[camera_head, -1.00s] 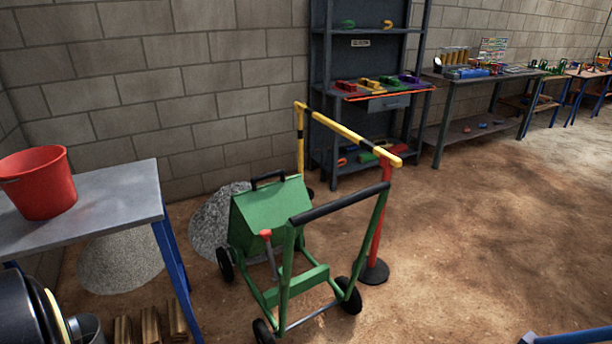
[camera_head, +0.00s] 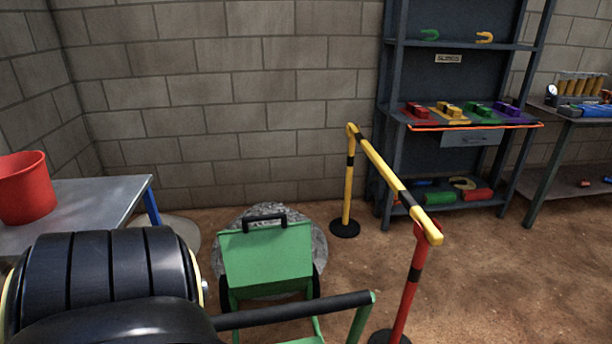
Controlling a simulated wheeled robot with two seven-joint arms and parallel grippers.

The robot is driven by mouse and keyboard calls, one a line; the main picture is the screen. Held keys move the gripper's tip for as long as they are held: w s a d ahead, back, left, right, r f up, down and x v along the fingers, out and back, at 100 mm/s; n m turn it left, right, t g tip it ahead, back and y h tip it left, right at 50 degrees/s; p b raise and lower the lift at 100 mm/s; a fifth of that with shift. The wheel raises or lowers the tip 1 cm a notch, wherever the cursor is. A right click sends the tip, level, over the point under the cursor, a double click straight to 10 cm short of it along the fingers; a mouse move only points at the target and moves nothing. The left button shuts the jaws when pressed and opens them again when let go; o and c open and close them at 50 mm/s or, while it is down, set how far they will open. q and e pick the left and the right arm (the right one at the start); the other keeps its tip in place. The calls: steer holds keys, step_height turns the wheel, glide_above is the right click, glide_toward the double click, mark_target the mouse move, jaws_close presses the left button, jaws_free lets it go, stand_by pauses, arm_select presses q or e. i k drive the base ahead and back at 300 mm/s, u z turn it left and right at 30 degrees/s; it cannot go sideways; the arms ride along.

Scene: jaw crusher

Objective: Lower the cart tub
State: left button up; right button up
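The green cart tub (camera_head: 265,262) stands at the lower middle, with a black grip handle (camera_head: 250,221) at its top edge. Its broad green face is towards me. The cart's black push bar (camera_head: 290,308) crosses in front of it, with a green frame post at its right end. A dark wheel shows at each side of the tub. The lower cart is cut off by the bottom edge, and the left end of the bar is hidden by a large black ribbed shape (camera_head: 110,268). Neither of my grippers is in view.
A yellow barrier rail (camera_head: 385,178) on posts stands close right of the cart. A grey pile (camera_head: 318,245) lies behind the tub. A metal table (camera_head: 95,195) with a red bucket (camera_head: 25,188) is left. Shelves (camera_head: 393,105) stand behind. Dirt floor at right is open.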

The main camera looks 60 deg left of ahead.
mark_target(261, 261)
steer(key=i, duration=0.9)
steer(key=u, duration=2.35)
